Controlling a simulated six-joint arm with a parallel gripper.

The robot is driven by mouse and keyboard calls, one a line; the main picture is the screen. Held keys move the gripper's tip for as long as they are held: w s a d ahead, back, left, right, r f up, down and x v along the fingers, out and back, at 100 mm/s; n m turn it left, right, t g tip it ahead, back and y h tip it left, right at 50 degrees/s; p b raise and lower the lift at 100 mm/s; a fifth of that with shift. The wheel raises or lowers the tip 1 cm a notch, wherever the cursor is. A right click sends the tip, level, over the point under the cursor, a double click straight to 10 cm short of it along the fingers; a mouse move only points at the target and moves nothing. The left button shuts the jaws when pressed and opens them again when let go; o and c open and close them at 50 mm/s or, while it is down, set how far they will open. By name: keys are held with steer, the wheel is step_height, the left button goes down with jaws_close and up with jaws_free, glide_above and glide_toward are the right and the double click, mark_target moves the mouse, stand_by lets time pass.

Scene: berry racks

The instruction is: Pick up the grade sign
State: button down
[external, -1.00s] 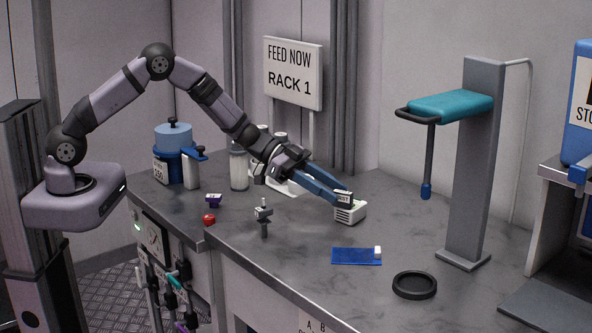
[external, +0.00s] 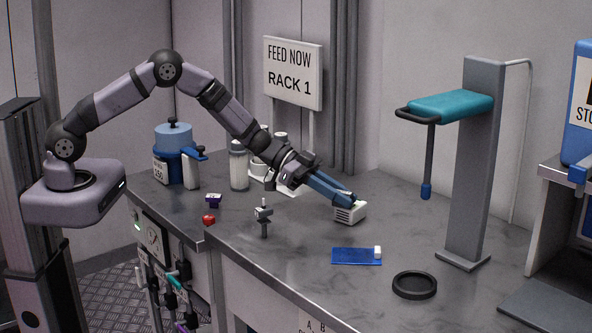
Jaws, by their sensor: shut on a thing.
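My gripper (external: 349,200) reaches down to the right, with its blue fingers at the top of a small white slotted block (external: 350,213) on the counter. The fingers are shut on the small dark-edged grade sign at the block's top. The sign is mostly hidden by the fingers, and its lettering cannot be read. I cannot tell whether the sign is clear of the block or still touching it.
A blue mat (external: 353,257) with a small white piece and a black ring (external: 414,285) lie in front. A grey post (external: 475,165) with a teal arm stands at right. A small metal stand (external: 264,222), red piece (external: 209,220) and purple piece (external: 213,200) lie left. Open counter lies between.

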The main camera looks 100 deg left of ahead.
steer(key=shift+r, duration=0.1)
step_height(320, 180, up, 10)
steer(key=shift+f, duration=0.15)
steer(key=shift+w+a+f+b, duration=0.35)
steer(key=shift+f+b, duration=0.3)
steer(key=shift+f, duration=0.95)
steer(key=shift+w+a+f+b, duration=0.4)
steer(key=shift+f+b, duration=0.2)
steer(key=shift+f, duration=1)
steer(key=shift+w+a+f+b, duration=0.35)
steer(key=shift+f+b, duration=0.3)
steer(key=shift+f, duration=0.95)
steer(key=shift+f, duration=0.2)
steer(key=c, duration=1.7)
jaws_free()
steer(key=shift+c, duration=0.2)
steer(key=shift+r, duration=0.1)
